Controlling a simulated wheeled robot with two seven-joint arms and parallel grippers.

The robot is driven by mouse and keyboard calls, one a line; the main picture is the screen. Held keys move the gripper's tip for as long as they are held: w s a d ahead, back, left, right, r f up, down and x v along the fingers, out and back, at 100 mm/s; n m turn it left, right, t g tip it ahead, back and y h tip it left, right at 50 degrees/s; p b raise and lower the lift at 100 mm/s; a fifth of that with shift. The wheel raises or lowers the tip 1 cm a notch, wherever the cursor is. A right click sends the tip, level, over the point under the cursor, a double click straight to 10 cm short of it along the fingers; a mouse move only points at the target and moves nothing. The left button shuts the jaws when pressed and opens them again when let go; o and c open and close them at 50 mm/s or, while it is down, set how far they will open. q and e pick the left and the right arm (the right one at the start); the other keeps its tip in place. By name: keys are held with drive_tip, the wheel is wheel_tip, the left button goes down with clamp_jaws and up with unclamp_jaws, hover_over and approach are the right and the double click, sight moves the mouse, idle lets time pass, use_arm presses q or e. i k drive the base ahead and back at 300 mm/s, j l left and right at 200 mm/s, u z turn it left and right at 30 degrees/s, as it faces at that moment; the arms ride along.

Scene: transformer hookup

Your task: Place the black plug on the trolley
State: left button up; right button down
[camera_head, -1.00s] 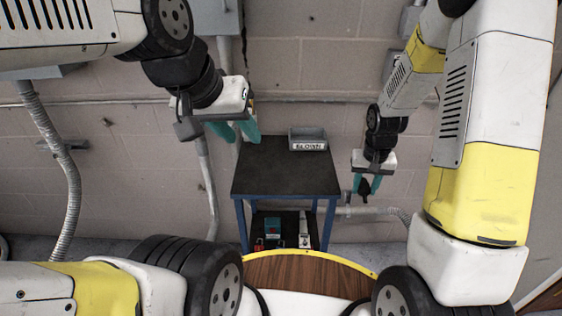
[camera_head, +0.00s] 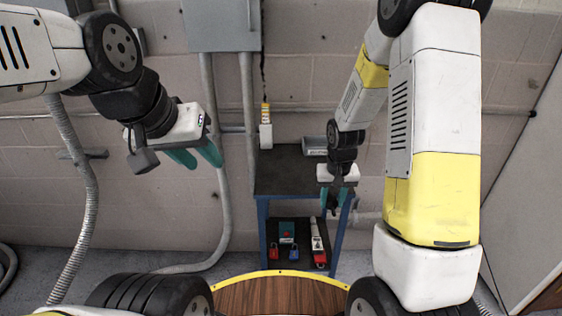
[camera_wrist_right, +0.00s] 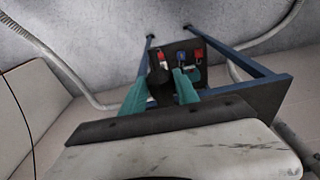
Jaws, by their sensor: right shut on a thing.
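The trolley (camera_head: 280,180) has a dark top on blue legs and stands by the wall in the middle of the head view. My right gripper (camera_head: 336,202) is at the trolley's right front edge, fingers pointing down. It is shut on the black plug, a small dark shape between its teal fingers, hard to make out against the dark trolley. My left gripper (camera_head: 206,162) is open and empty, left of the trolley.
A grey bin (camera_head: 314,145) sits at the top's back right. The lower shelf holds a red padlock (camera_head: 273,252), a blue padlock (camera_head: 294,252), a teal item (camera_head: 286,230) and a white-and-red tool (camera_head: 317,238). The top's left and middle are bare. Grey conduits run along the wall.

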sight(301, 167)
drive_tip(key=j+u, duration=0.1)
drive_tip(key=u, duration=0.7)
drive_tip(key=i+l+u, duration=0.1)
drive_tip(key=l+u, duration=0.55)
drive_tip(key=l, duration=0.15)
drive_tip(key=i, duration=0.05)
